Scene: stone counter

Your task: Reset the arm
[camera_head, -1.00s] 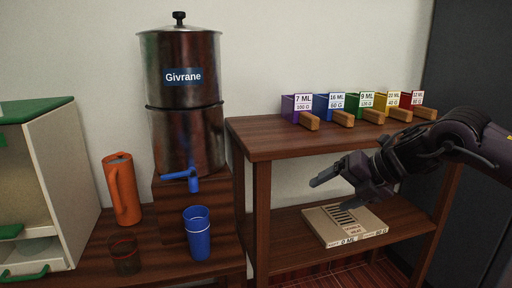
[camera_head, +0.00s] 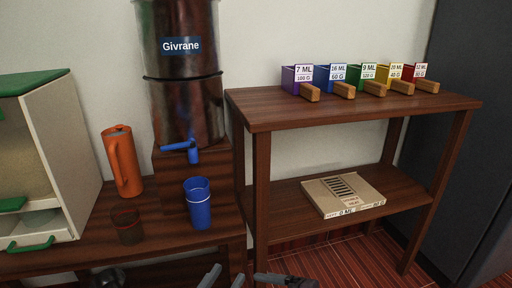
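My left gripper (camera_head: 224,279) shows at the bottom edge of the head view. Its two grey fingertips stand apart with nothing visible between them; the rest is cut off. My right gripper (camera_head: 286,280) shows only as a dark grey piece at the bottom edge, just right of the left one. Its finger opening cannot be made out. Both are low in front of the furniture, apart from the objects on it.
A dispenser (camera_head: 184,107) stands above a blue cup (camera_head: 198,204), an orange jug (camera_head: 122,161) and a dark cup (camera_head: 127,226). Coloured scoops (camera_head: 298,79) line the shelf top (camera_head: 260,110). A flat box (camera_head: 343,195) lies below. A cabinet (camera_head: 75,150) stands left. Floor shows at lower right.

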